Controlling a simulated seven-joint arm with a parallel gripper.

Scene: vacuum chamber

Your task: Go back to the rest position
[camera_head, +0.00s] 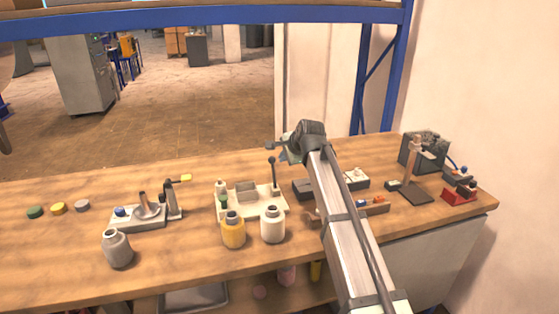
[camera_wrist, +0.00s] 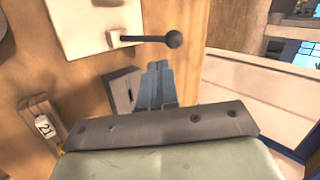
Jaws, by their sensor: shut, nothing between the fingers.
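My gripper (camera_head: 283,155) is at the end of my arm, above the back part of the workbench (camera_head: 60,275). In the wrist view its two blue-grey fingers (camera_wrist: 156,68) lie together with nothing between them. The fingertips are close to a dark ball-topped lever (camera_head: 272,172) on a pale fixture (camera_head: 278,206); the lever also shows in the wrist view (camera_wrist: 172,39). I see no contact between them. My arm hides part of the bench right of the fixture.
A yellow bottle (camera_head: 233,231), a white bottle (camera_head: 272,226) and a grey bottle (camera_head: 117,250) stand along the front. A stand (camera_head: 413,175), a dark box (camera_head: 424,151) and a red device (camera_head: 459,193) are at right. A blue frame (camera_head: 200,21) crosses above.

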